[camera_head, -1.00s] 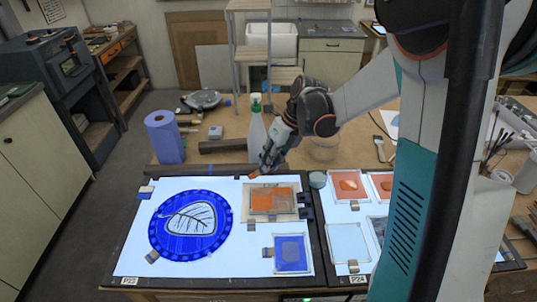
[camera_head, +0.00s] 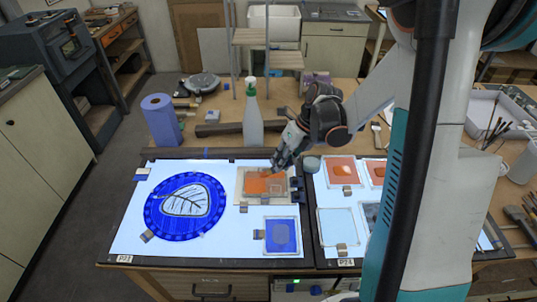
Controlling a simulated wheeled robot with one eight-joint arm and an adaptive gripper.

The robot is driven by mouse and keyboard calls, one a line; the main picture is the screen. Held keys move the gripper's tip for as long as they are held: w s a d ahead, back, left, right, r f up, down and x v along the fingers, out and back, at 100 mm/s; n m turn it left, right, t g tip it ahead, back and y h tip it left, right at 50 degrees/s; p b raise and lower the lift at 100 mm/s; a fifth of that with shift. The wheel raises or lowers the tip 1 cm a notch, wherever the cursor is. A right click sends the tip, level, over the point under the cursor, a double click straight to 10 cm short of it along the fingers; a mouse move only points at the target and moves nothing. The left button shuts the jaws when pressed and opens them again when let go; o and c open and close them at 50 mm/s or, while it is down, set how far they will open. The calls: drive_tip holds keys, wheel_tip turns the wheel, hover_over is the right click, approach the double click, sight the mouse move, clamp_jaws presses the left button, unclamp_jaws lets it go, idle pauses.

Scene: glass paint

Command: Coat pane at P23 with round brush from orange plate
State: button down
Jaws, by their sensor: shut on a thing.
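My gripper (camera_head: 279,163) is shut and points down over the upper right of the orange plate (camera_head: 246,194) on the left light panel. The thing in its jaws is too small and hidden to make out, so I cannot tell the brush's shape or whether it touches the plate. The plate has a pale border and an orange patch. A round blue pane (camera_head: 153,207) with a pale leaf drawing lies left of it. The left panel's label (camera_head: 124,259) is too small to read surely.
A smaller blue plate (camera_head: 281,237) lies below the orange one. Dark blocks (camera_head: 297,190) stand at its right edge. A spray bottle (camera_head: 252,120) and blue roll (camera_head: 162,120) stand behind. The right panel holds several framed plates, including a pale one (camera_head: 338,228).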

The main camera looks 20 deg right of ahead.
drive_tip(key=s+d, duration=0.4)
drive_tip(key=a, duration=0.1)
drive_tip(key=w+a, duration=0.1)
drive_tip(key=a, duration=0.2)
drive_tip(key=shift+w+a, duration=0.1)
drive_tip(key=shift+w, duration=0.15)
drive_tip(key=shift+a+f, duration=0.1)
drive_tip(key=shift+a, duration=0.1)
drive_tip(key=shift+b, duration=0.35)
drive_tip(key=shift+b, duration=0.3)
idle(0.3)
drive_tip(key=shift+f+b, duration=0.55)
drive_tip(key=shift+b, duration=0.1)
idle(0.6)
drive_tip(key=shift+d, duration=0.15)
